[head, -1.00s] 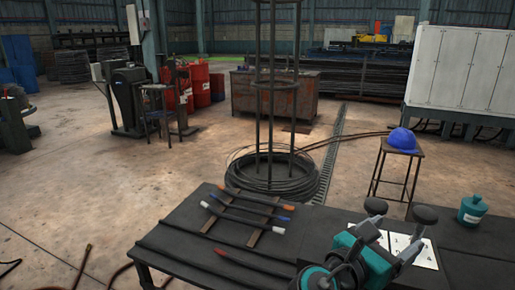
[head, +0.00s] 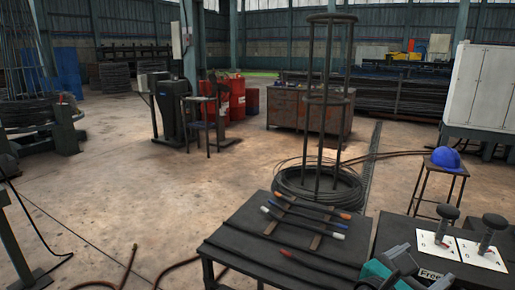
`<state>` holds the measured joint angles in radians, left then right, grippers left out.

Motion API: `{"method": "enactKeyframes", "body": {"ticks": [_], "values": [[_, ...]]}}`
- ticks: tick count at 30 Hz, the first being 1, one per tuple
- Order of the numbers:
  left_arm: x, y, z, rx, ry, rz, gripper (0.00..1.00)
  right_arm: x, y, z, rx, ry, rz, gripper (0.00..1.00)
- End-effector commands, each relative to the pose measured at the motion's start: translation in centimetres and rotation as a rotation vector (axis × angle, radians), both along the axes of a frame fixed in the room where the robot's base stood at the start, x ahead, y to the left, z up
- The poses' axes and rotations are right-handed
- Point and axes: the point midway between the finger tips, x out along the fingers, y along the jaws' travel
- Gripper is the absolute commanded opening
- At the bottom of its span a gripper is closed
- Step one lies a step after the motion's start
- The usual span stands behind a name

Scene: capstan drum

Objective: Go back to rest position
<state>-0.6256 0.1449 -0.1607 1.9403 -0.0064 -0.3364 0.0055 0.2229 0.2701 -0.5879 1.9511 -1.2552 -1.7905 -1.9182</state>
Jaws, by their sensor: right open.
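My right gripper (head: 412,268), teal and grey, shows at the bottom edge, partly cut off by the frame. It is open, and I see nothing held in it. It is over the near side of the dark tables, in front of two white numbered cards (head: 462,250). Two dark round-topped pieces (head: 447,213) stand upright on the cards, apart from the gripper. My left gripper is not in view.
A dark table (head: 245,240) carries several rods with coloured ends (head: 328,212). Behind it stands a wire coil on a tall frame (head: 320,185). A blue helmet (head: 446,157) rests on a stool at right. Open floor lies to the left.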

Motion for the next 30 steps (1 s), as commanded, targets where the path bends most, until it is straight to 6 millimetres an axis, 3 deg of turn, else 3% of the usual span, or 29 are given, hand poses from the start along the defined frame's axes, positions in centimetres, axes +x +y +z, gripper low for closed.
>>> {"method": "enactKeyframes", "body": {"ticks": [1,5,8,12,15,18,22,27,30], "values": [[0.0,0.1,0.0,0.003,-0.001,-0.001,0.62,0.3,0.3,-3.0,0.089,-0.006,0.069,0.76],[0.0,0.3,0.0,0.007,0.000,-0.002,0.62,0.9,1.8,-9.2,0.374,-0.091,0.211,0.76],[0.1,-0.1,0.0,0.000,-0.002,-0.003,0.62,0.3,3.7,-14.3,0.666,-0.175,0.267,0.76],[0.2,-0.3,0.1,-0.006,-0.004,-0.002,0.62,-2.2,6.8,-20.7,1.149,-0.336,0.228,0.76],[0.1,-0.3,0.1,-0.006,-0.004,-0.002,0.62,-4.7,8.9,-23.9,1.505,-0.482,0.107,0.76],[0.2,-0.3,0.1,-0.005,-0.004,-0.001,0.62,-7.3,10.5,-25.9,1.831,-0.654,-0.080,0.76],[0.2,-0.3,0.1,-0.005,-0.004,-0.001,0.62,-10.1,11.4,-26.9,2.142,-0.874,-0.343,0.76],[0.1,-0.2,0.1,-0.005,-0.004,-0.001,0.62,-11.8,11.4,-26.9,2.343,-1.069,-0.573,0.76],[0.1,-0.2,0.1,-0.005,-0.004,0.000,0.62,-12.1,11.3,-26.8,2.379,-1.110,-0.619,0.76]]}}
